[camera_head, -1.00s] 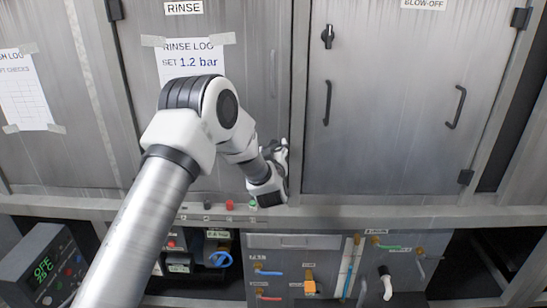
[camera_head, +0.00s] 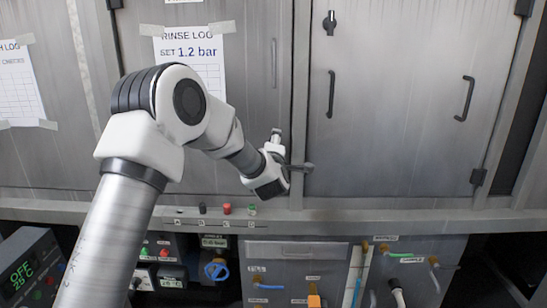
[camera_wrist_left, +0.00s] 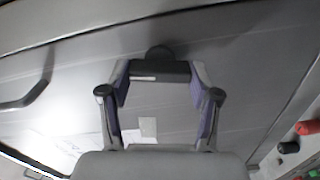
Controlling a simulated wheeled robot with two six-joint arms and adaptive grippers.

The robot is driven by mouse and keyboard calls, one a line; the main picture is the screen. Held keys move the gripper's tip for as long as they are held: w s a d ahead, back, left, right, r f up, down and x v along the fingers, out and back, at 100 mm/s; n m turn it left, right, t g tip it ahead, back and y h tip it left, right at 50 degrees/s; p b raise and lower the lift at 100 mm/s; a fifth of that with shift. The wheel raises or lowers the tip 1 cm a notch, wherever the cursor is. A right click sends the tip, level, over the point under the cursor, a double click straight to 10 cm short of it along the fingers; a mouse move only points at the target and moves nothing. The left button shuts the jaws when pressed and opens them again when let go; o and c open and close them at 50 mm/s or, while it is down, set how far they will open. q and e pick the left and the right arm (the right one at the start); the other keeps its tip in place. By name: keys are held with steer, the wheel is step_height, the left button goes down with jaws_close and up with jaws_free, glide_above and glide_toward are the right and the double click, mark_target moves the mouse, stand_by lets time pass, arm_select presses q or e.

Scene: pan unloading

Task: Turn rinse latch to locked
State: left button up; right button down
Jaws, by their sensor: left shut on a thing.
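The rinse door (camera_head: 245,120) is the grey metal panel with the taped rinse log. My left gripper (camera_head: 291,151) is at its lower right edge, beside the post, with one finger up and the other to the right in the head view. In the left wrist view, the black rinse latch (camera_wrist_left: 160,70) lies crosswise between the fingertips of my left gripper (camera_wrist_left: 160,80), with a round part above it. The fingers are shut on it. In the head view the gripper hides the latch, so I cannot tell its setting. My right gripper is not in view.
The blow-off door (camera_head: 400,110), at right, has its own black latch (camera_head: 330,22) and two handles. A ledge with a red button (camera_head: 227,209) and other buttons runs below. Under it are valves, hoses and a control box (camera_head: 30,270) at lower left.

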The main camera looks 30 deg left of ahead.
arm_select(q)
steer(key=shift+f+n+b, duration=0.1)
steer(key=shift+n+b, duration=1.2)
steer(key=shift+n, duration=0.1)
steer(key=o, duration=1.1)
steer(key=shift+o, duration=0.2)
steer(key=v, duration=1.2)
